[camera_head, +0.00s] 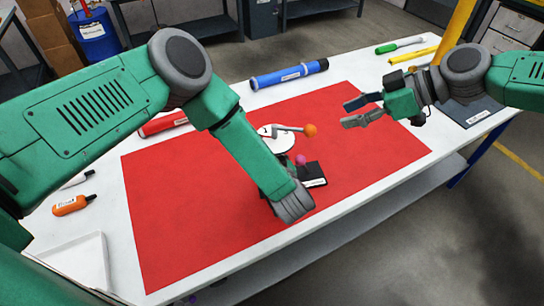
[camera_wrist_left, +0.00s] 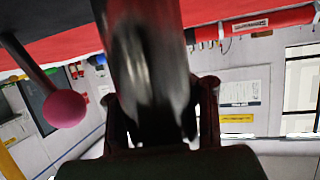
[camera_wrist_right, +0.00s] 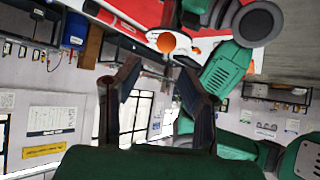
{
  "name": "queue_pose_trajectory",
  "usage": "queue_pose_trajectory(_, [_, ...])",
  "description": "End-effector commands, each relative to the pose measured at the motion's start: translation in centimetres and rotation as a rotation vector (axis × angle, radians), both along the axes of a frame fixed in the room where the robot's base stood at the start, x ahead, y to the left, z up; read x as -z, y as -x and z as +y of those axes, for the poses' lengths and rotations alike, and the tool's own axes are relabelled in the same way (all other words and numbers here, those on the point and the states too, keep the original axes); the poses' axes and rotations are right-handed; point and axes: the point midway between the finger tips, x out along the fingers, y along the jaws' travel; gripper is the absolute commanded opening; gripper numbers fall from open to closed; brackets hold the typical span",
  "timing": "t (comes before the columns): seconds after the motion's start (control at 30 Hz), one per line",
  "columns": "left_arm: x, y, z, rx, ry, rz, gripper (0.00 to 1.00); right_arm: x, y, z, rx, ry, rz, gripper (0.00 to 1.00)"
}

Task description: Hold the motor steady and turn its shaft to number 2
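The motor has a white round dial (camera_head: 276,139) on top and stands near the middle of the red mat. Its shaft handle ends in an orange ball (camera_head: 310,130), pointing right; the ball also shows in the right wrist view (camera_wrist_right: 166,43). A pink ball (camera_head: 300,160) on a rod is beside it, also in the left wrist view (camera_wrist_left: 65,108). My left gripper (camera_head: 290,208) is low at the motor's near side; its fingers flank the dark metallic motor body (camera_wrist_left: 150,60) and look shut on it. My right gripper (camera_head: 350,112) is open and empty, right of the orange ball.
The red mat (camera_head: 190,225) covers most of the white table. A black block (camera_head: 313,172) lies near the motor. A blue tube (camera_head: 288,75) and red tube (camera_head: 162,124) lie at the back. An orange-handled tool (camera_head: 72,205) and white tray (camera_head: 78,265) are at left. The mat's right side is clear.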

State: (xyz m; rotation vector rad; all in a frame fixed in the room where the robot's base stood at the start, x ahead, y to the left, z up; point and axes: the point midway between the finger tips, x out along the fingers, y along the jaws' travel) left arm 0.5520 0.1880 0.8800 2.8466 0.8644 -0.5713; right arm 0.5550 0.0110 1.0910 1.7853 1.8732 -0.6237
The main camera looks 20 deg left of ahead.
Motion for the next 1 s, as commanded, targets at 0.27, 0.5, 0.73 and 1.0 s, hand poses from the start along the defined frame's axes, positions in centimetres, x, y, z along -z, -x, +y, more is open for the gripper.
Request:
queue_pose_trajectory(0.27, [-0.1, -0.1, 0.0, -0.001, 0.001, -0.004, 0.00, -0.1, 0.2, 0.3, 0.002, 0.009, 0.009, 0.52])
queue_pose_trajectory(0.5, [-0.2, -0.1, 0.0, 0.000, 0.000, -0.005, 0.00, -0.6, 1.7, 2.5, 0.084, 0.140, 0.128, 0.52])
queue_pose_trajectory(0.73, [-0.3, -0.1, 0.0, -0.002, 0.000, -0.006, 0.00, -1.0, 3.3, 4.7, 0.294, 0.346, 0.256, 0.52])
queue_pose_trajectory(1.0, [-0.3, -0.1, 0.0, -0.002, 0.000, -0.006, 0.00, -1.5, 4.0, 6.1, 0.648, 0.522, 0.307, 0.52])
